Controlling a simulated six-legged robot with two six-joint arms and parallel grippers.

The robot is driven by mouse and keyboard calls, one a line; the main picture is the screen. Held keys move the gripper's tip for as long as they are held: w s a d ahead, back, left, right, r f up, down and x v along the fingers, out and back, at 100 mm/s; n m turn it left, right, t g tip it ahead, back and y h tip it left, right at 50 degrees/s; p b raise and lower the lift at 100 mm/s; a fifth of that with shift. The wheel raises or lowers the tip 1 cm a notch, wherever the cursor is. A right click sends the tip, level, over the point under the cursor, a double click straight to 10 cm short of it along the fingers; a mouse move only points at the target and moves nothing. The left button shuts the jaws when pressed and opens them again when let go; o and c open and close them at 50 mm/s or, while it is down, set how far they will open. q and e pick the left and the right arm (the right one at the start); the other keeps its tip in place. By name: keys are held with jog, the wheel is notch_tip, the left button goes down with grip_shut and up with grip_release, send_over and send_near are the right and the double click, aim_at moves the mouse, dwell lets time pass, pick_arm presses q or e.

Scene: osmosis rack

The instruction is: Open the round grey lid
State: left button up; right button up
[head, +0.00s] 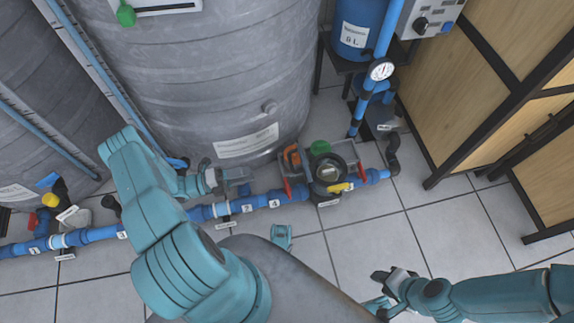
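No plainly grey round lid stands out. A round dark ring with a pale centre (328,173) sits on the pump-like unit in the blue pipe line; I cannot tell whether it is the lid. My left gripper (238,178) is in front of the big grey tank, above the blue pipe and left of that unit. It points right and is apart from the round part in the picture. My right gripper (383,276) is at the lower right, over the floor tiles, well below the unit. I see nothing held in either gripper, and their finger gaps are too small to read.
The large grey tank (205,75) fills the upper middle. A blue pipe (97,235) runs across the front with labelled valves. A gauge (381,70) sits on a vertical pipe. A wooden cabinet (465,85) stands right. Tiled floor (440,235) is open at lower right.

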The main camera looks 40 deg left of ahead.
pick_arm(q)
jog(key=b+x, duration=0.1)
jog(key=x, duration=1.2)
jog(key=shift+w+d+b, duration=0.25)
jog(key=shift+b, duration=0.1)
